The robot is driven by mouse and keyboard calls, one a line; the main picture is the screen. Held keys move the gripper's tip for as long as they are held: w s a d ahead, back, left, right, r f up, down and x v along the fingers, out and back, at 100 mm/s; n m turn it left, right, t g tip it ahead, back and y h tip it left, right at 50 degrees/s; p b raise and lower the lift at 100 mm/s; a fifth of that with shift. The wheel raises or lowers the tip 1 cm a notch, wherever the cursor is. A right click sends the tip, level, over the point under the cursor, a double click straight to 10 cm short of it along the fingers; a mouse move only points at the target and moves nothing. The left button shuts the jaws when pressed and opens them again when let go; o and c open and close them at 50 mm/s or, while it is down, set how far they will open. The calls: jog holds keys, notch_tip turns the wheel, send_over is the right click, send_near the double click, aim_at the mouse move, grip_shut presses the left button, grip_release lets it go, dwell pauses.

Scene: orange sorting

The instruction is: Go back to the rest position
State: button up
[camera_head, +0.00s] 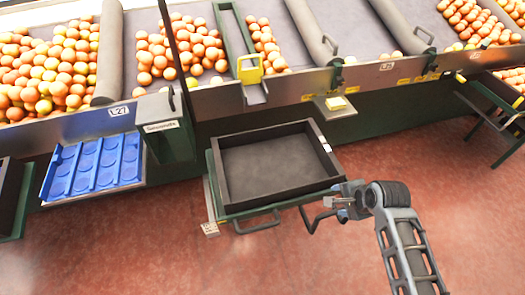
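My gripper (334,203) is at the lower right of the head view, beside the right front corner of an empty dark tray (232,204). The fingers are small and seen from the side, so I cannot tell whether they are open or shut. No orange shows at the fingertips. My arm reaches up from the bottom right edge of the picture.
The tray sits on a green stand with a handle (257,225). Oranges (190,45) lie in lanes on the sorting table behind. A blue tray (92,168) and a grey "Seconds" bin (163,125) stand at left. The red floor (300,265) in front is clear.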

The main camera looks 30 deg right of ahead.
jog(key=shift+s+a+f, duration=0.1)
jog(key=shift+s+a, duration=0.1)
jog(key=shift+a, duration=0.05)
jog(key=s+a+r+n+t, duration=0.4)
jog(key=s+a+r+n, duration=0.3)
jog(key=s+a+n, duration=0.45)
jog(key=s+a+r+n+t, duration=0.2)
jog(key=s+r+n, duration=0.3)
jog(key=r, duration=0.4)
jog(key=s+a+r+n+t+y+b, duration=0.1)
jog(key=s+a+r+n+t, duration=0.2)
jog(key=r, duration=0.6)
jog(key=shift+s+a+n+y, duration=0.3)
jog(key=shift+s+a+n, duration=0.5)
jog(key=shift+s, duration=0.25)
jog(key=shift+d+f, duration=0.1)
jog(key=shift+d, duration=0.1)
